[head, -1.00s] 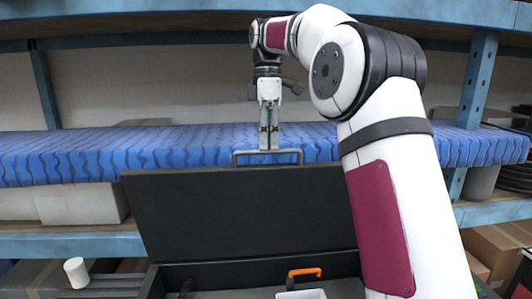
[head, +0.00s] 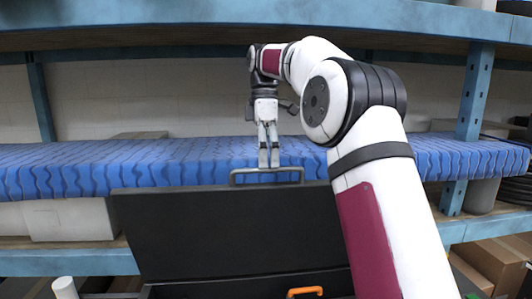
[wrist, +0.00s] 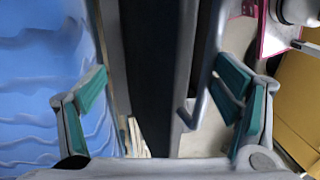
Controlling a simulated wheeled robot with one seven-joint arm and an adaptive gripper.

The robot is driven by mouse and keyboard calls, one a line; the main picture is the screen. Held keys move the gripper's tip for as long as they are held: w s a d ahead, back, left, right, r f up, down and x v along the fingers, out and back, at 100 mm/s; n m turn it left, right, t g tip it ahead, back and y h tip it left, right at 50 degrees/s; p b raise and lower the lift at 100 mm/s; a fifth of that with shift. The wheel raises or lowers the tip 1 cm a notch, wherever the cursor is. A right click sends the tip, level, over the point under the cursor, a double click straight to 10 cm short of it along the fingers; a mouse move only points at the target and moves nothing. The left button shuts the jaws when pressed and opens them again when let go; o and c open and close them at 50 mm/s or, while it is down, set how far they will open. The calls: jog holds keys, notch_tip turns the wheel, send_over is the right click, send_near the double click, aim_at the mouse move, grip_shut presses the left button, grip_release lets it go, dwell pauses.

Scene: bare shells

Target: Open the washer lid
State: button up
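A black case (head: 230,287) stands below the shelf with its wide dark lid (head: 215,232) raised, its panel facing me. A grey bar handle (head: 238,177) runs along the lid's upper edge. No washer is recognisable. My gripper (head: 269,166) points down at the handle, its fingertips close to the bar. In the wrist view, its green-padded fingers (wrist: 165,100) stand wide apart, with the dark lid edge (wrist: 146,65) and a grey bar (wrist: 187,85) between them. Whether the fingers touch the handle is not clear.
A blue wavy mat (head: 110,168) covers the shelf directly behind the lid. A blue shelf beam (head: 200,18) crosses above my arm, and a blue post (head: 475,92) stands at right. An orange handle (head: 305,292) and a white cylinder (head: 65,287) show low down. Cardboard boxes (head: 490,262) sit at lower right.

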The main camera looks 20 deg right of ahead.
jog(key=shift+d+f, duration=0.2)
jog(key=shift+c, duration=0.3)
